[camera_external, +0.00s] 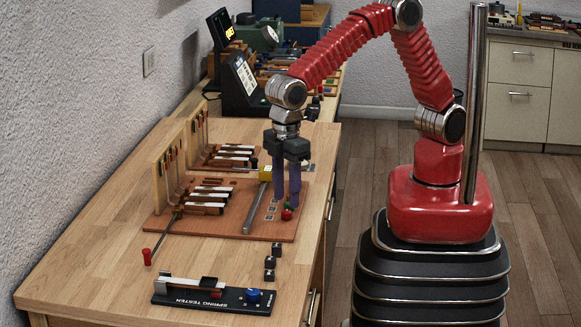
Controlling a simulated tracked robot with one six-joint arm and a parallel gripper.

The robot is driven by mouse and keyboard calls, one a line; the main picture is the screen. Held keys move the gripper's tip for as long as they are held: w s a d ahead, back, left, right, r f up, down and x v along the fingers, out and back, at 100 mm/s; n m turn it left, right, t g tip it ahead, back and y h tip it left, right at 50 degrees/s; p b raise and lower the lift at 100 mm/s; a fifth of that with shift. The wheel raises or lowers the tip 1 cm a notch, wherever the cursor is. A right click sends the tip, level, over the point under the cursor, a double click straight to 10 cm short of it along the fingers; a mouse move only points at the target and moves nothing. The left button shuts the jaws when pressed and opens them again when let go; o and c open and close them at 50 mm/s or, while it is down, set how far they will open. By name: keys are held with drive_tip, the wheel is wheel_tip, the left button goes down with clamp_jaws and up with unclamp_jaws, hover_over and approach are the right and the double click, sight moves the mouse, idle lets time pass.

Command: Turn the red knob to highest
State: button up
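A small round red knob (287,215) sits on the right part of the reddish-brown board (262,234), with a small green piece (289,205) just behind it. My gripper (287,199) points straight down over this spot. Its two purple fingers are apart, with a gap between them and nothing visible held. The fingertips show just above and behind the red knob; whether they touch anything is not clear. The knob's pointer or setting is too small to read.
A metal bar (254,209) lies left of my gripper, by a yellow block (266,173). Piano action parts (207,199) stand on the board.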

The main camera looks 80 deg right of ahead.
sight(287, 211)
drive_tip(key=shift+f, duration=1.95)
drive_tip(key=shift+c, duration=0.3)
clamp_jaws()
